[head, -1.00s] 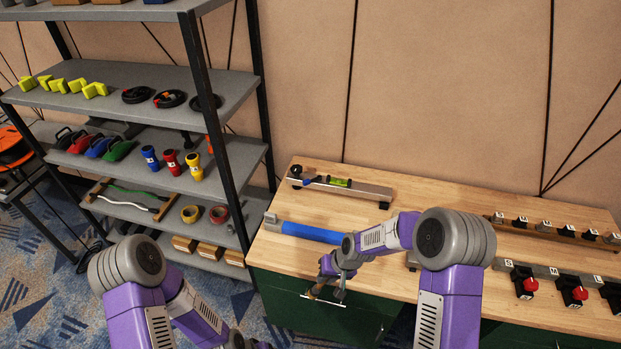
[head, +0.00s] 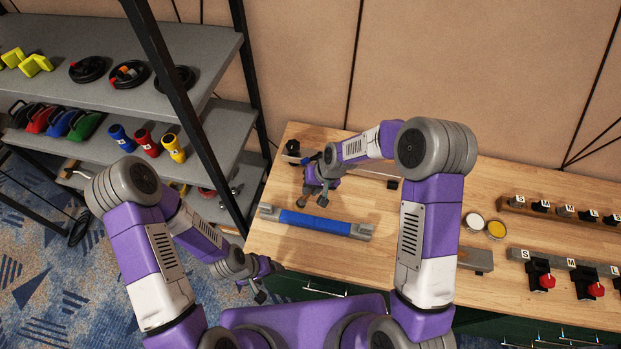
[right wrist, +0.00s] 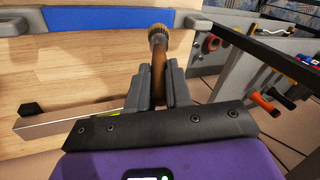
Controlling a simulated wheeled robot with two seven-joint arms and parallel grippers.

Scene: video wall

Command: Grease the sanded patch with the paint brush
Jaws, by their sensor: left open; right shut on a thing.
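A bar with a blue middle and grey ends (head: 314,223) lies on the wooden tabletop (head: 410,282). Its blue part (right wrist: 95,15) crosses the top of the right wrist view. My right gripper (head: 316,200) is behind the bar in the head view. It is shut on the wooden handle of the paint brush (right wrist: 158,62), whose bristles point toward the bar; whether they touch it I cannot tell. My left gripper (head: 252,290) is open and empty, low beside the table's left end. I cannot make out the sanded patch.
A white-topped tin (head: 474,221) and a yellow-topped tin (head: 496,229) stand right of my right arm. Racks of labelled blocks (head: 565,211) and red-knobbed switches (head: 572,284) fill the right. A loaded grey shelf (head: 130,95) stands left of the table.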

